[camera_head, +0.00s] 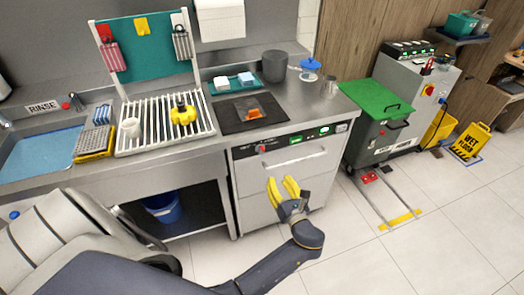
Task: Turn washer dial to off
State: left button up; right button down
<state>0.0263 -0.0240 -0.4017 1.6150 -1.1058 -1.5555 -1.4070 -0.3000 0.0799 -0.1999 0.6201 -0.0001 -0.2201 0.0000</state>
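The washer (292,185) is a grey front-panel machine under the steel counter. Its control strip (310,136) carries a red knob (262,148) at the left end, green lit buttons and a display in the middle, and a pale dial (341,128) at the right end. Which knob is the task's dial and where its pointer stands is too small to read. My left gripper (282,183), with yellow fingers, is in front of the washer door, below and apart from the control strip. Its fingers lie close together and nothing shows between them. My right gripper is not in view.
On the counter are a dark mat with an orange item (254,114), a drying rack (165,138) and a grey pot (275,66). A machine with a green lid (376,98) stands right of the washer. A blue bucket (162,207) sits under the counter.

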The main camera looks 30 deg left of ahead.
aim_at(263, 153)
pick_arm(q)
jog(key=shift+m, duration=0.3)
jog(key=x, duration=1.7)
jog(key=shift+w+a, duration=0.1)
jog(key=shift+a, duration=0.15)
jog(key=shift+c, duration=0.3)
grip_shut()
